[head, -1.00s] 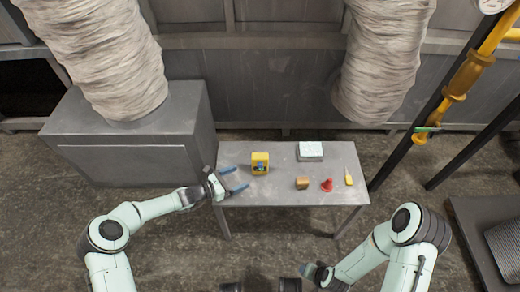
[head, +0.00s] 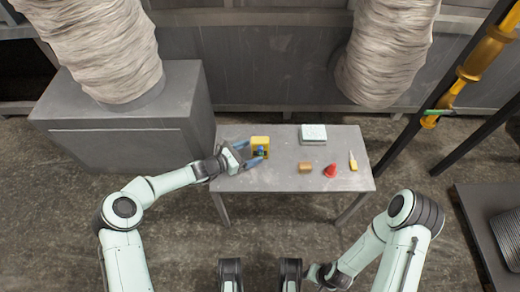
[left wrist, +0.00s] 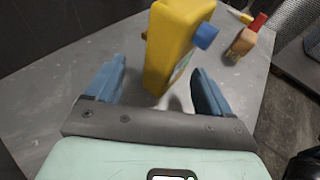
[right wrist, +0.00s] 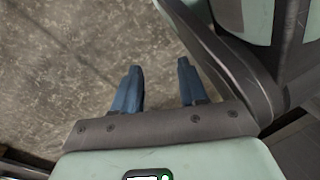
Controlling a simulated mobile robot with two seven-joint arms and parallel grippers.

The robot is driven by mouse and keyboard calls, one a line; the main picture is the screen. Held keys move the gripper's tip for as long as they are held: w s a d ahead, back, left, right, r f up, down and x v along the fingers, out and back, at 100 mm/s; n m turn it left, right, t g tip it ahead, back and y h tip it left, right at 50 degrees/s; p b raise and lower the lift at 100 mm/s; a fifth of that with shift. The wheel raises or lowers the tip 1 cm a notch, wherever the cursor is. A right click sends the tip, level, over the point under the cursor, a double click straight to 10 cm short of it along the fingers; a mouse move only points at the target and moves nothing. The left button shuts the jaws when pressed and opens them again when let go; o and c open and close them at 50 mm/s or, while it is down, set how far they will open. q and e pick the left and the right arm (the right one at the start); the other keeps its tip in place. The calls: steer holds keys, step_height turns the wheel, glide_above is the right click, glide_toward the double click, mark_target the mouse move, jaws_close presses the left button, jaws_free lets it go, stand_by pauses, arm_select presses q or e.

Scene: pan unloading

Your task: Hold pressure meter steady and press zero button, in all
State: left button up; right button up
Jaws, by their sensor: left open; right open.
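The pressure meter is a yellow box-shaped device (head: 260,142) with a blue part on its face. It stands on the left part of the grey table. My left gripper (head: 250,158) is open right at the meter. In the left wrist view the yellow meter (left wrist: 172,50), with a blue knob at its side, stands upright between and just beyond the open blue fingers (left wrist: 158,92); I cannot tell whether they touch it. No zero button can be made out. My right gripper (right wrist: 160,88) is open and empty over the bare floor, away from the table.
A grey cabinet (head: 125,140) stands to the left. The table's front middle is clear.

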mark_target(257, 150)
arm_select(q)
steer(key=b+x, duration=0.2)
steer(key=x, duration=0.1)
steer(key=shift+w+d+f, duration=0.15)
steer(key=shift+w+d, duration=0.15)
steer(key=shift+d, duration=0.1)
arm_select(e)
steer(key=shift+g, duration=0.9)
steer(key=shift+s+d+f, duration=0.1)
steer(key=shift+s+f, duration=0.35)
steer(key=shift+s, duration=0.4)
steer(key=shift+s+d+f, duration=0.1)
steer(key=shift+s+f, duration=0.35)
steer(key=shift+s, duration=0.4)
steer(key=shift+s+d+f, duration=0.1)
steer(key=shift+s+f, duration=0.35)
steer(key=shift+s, duration=0.4)
arm_select(q)
steer(key=c, duration=1.1)
arm_select(e)
jaws_close()
